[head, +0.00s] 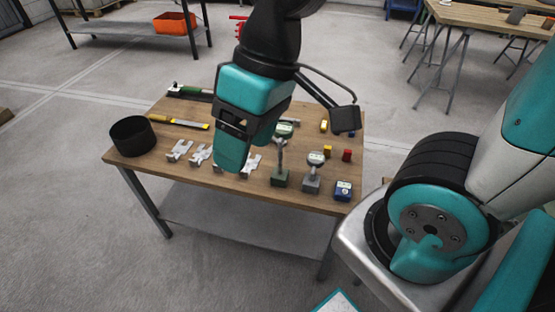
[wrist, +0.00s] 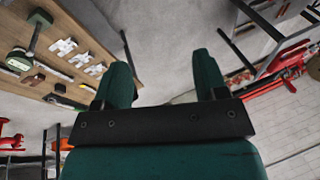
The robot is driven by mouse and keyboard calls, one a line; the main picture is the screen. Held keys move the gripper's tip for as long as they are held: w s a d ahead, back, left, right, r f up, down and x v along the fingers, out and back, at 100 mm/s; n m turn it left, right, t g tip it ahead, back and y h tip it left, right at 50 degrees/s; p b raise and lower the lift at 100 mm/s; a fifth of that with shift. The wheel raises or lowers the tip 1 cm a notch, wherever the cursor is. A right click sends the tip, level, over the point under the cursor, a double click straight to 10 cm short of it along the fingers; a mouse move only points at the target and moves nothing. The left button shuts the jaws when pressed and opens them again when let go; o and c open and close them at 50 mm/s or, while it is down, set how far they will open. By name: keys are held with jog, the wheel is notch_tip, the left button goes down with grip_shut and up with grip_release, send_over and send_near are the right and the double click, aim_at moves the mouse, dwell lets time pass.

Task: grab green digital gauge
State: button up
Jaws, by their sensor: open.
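In the wrist view, a green gauge (wrist: 19,59) shows at the far left, well outside the jaws. My gripper (head: 232,163), teal and black, hangs above the table to the left of the gauge in the head view and hides part of the tabletop. In the wrist view, my gripper (wrist: 162,62) has its two fingers apart with only floor seen between them.
A similar grey gauge (head: 312,184) stands just right of the green one, with a small blue box (head: 343,190) beyond it. White metal brackets (head: 180,150) lie to the left. A black round container (head: 132,136) stands at the table's left corner.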

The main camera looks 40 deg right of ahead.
jog(key=w+d+f+m+h+p, duration=0.15)
jog(key=w+d+m, duration=0.35)
jog(key=w, duration=0.5)
jog(key=m+h+p, duration=0.2)
jog(key=m+p, duration=0.1)
jog(key=m, duration=0.8)
send_over(280, 139)
notch_tip(280, 139, down, 8)
jog(key=shift+h, duration=0.25)
jog(key=shift+f+p, duration=1.5)
jog(key=shift+f, duration=7.5)
grip_shut()
